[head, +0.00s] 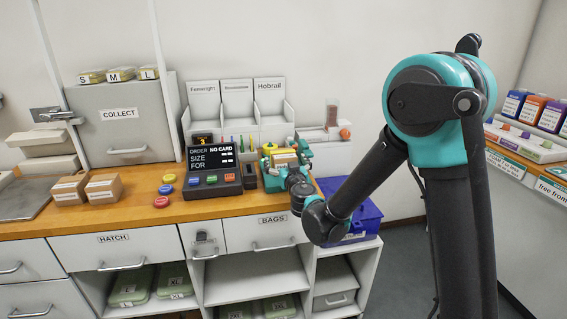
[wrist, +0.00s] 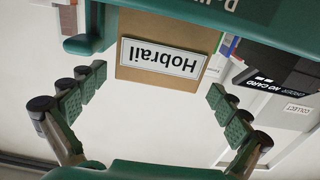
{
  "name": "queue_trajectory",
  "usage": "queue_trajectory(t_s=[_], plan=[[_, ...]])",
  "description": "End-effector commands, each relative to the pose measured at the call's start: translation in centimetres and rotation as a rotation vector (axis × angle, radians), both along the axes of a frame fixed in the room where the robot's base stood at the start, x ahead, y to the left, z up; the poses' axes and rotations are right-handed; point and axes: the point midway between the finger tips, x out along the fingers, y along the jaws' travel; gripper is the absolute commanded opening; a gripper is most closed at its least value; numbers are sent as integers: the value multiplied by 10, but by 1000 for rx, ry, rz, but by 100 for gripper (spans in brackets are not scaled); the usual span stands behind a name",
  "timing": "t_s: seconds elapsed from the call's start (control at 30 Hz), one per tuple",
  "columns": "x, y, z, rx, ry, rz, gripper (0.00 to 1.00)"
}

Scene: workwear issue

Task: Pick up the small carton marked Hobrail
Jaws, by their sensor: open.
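The small brown carton (wrist: 188,32) shows in the wrist view, upside down, with a white label reading Hobrail. It is beyond my open fingers, between them across the picture, and no finger touches it there. In the head view my gripper (head: 284,162) is low over the counter's right end, beside the order terminal. A tan-yellow box shape shows among its fingers, mostly hidden. In the wrist view my gripper (wrist: 156,102) is open and empty, its ridged pads wide apart.
The order terminal (head: 212,171) stands just left of my gripper. Behind is a white rack (head: 271,115) with a slot also marked Hobrail. Two other cartons (head: 104,188) sit further left on the wooden counter. A blue crate (head: 358,212) is at right. Coloured buttons (head: 166,189) lie between.

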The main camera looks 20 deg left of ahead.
Motion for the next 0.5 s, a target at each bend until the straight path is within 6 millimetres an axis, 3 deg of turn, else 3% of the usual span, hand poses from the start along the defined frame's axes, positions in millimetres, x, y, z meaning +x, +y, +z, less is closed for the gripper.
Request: queue_trajectory(t_s=[0.23,0.5], plan=[[32,15,2,0,0,-2,100],[38,20,2,1,-1,-1,100]])
